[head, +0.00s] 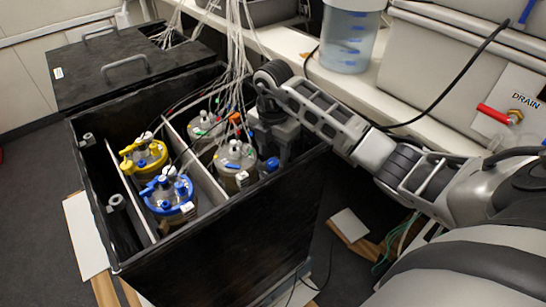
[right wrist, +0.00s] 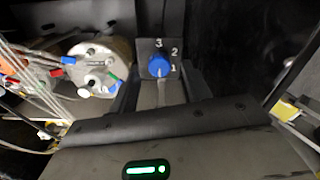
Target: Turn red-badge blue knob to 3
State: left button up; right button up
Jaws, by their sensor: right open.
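The blue knob (right wrist: 158,66) sits on a dark plate (right wrist: 144,47) marked 3, 2 and 1 in the right wrist view; 3 is above it, 2 at upper right, 1 at right. I cannot tell which number it points to. It also shows in the head view (head: 271,164), low by the box's right wall. My right gripper (head: 274,145) reaches down inside the box just above the knob. Its jaws are open, with one finger to each side of the knob in the right wrist view. I cannot tell whether they touch it. I cannot make out a red badge. My left gripper is out of view.
A grey-lidded vessel (right wrist: 97,67) with coloured ports and tubes stands close left of the knob. The black box (head: 215,245) also holds a yellow-ringed vessel (head: 143,155) and a blue-ringed vessel (head: 168,194). Tubes hang over it. A white divider (head: 205,170) runs between vessels.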

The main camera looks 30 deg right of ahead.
aim_at(272, 164)
jog(key=shift+f, duration=1.1)
jog(key=c, duration=1)
